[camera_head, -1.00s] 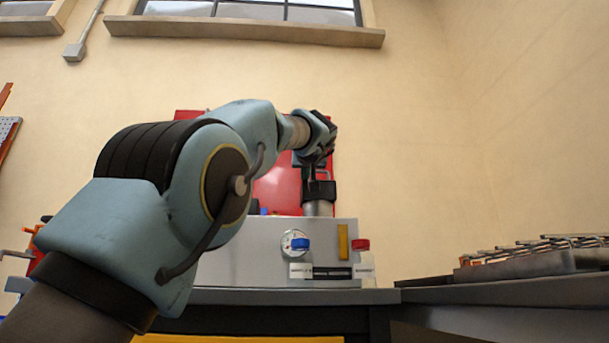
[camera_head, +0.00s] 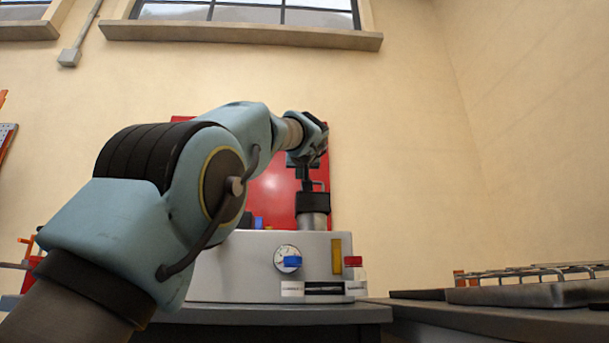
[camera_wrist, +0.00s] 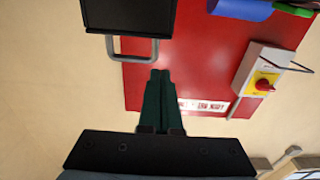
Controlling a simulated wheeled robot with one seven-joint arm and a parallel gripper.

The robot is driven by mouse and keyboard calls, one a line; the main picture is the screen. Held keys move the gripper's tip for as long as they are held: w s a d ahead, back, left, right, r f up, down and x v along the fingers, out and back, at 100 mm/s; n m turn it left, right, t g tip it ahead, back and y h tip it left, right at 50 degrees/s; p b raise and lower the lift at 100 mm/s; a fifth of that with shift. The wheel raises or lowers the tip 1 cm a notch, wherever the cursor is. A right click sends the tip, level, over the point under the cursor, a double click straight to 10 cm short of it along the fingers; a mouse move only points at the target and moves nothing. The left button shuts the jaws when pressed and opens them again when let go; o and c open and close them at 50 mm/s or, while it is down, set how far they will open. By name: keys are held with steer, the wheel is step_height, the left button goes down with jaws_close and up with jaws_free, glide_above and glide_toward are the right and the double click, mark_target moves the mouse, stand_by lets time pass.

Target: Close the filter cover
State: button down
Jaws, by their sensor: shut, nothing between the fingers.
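The filter housing is a grey cylinder (camera_head: 314,222) with a black collar (camera_head: 312,203) on top of the grey machine. A dark upright piece with a thin handle (camera_head: 319,184) rises above the collar and looks like the raised filter cover. In the wrist view, the black cover (camera_wrist: 128,16) is at the top edge with its grey U-shaped handle (camera_wrist: 134,58). My gripper (camera_wrist: 160,73) is shut and empty, its dark green fingertips close to the handle's right end. I cannot tell whether they touch. In the head view, my gripper (camera_head: 308,157) is just above the cover, fingers mostly hidden.
A red panel (camera_head: 280,187) stands behind. In the wrist view, a red-and-yellow switch box (camera_wrist: 262,84) is at right. A rack (camera_head: 535,282) lies on the right-hand bench.

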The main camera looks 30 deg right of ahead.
steer(key=s+a+f+b, duration=0.3)
steer(key=s+f+b, duration=0.3)
steer(key=s, duration=0.1)
steer(key=shift+a+b, duration=0.25)
steer(key=shift+b, duration=0.1)
